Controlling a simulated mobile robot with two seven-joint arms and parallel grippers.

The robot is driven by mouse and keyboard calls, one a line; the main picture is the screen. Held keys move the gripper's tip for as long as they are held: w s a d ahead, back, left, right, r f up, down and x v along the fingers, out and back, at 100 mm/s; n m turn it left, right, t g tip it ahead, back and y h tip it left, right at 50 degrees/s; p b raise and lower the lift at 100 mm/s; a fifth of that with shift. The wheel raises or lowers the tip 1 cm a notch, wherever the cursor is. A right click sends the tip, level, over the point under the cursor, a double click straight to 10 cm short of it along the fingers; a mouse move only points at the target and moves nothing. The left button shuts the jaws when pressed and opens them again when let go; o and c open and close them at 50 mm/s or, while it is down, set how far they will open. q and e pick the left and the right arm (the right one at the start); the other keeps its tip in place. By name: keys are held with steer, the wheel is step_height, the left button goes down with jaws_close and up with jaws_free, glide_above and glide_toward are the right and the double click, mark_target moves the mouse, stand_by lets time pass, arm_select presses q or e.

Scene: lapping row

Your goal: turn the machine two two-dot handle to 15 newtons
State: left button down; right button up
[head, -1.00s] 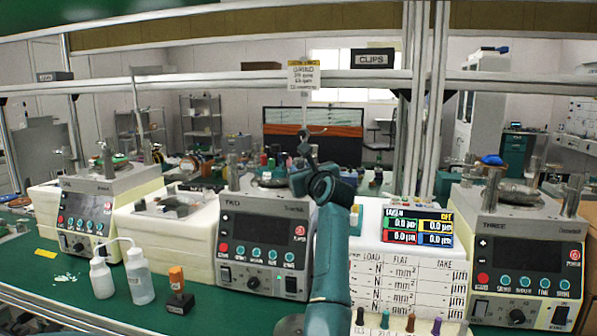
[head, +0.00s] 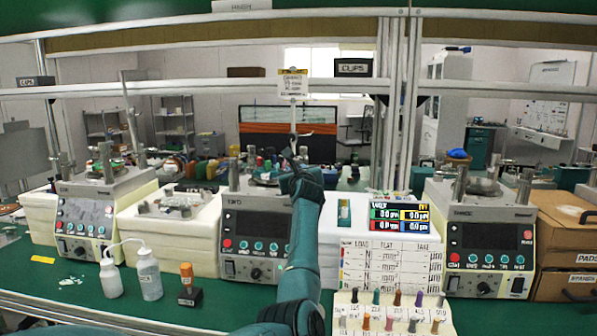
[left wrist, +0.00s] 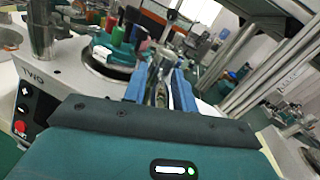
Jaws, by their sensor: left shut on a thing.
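Machine two (head: 255,235) stands in the middle of the bench, a cream box with a dark screen and red and teal buttons. Its side labelled TWO also shows in the left wrist view (left wrist: 40,95). My left gripper (head: 292,163) is at the top right of this machine, beside its round plate (left wrist: 110,65). In the left wrist view its blue fingers (left wrist: 160,85) are shut on a narrow metal handle (left wrist: 158,75) between them. I cannot make out any dots on it. The screen reading is not legible. My right gripper is not in view.
Machine one (head: 90,215) stands left and machine three (head: 488,240) right. A white board with a coloured readout (head: 398,218) stands right of machine two. Bottles (head: 148,272), a stamp (head: 188,285) and a rack of coloured pegs (head: 390,322) are in front. A metal rail (head: 250,88) crosses behind.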

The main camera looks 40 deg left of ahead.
arm_select(q)
steer(key=shift+r, duration=0.15)
steer(key=c, duration=1.4)
jaws_free()
steer(key=v, duration=1.3)
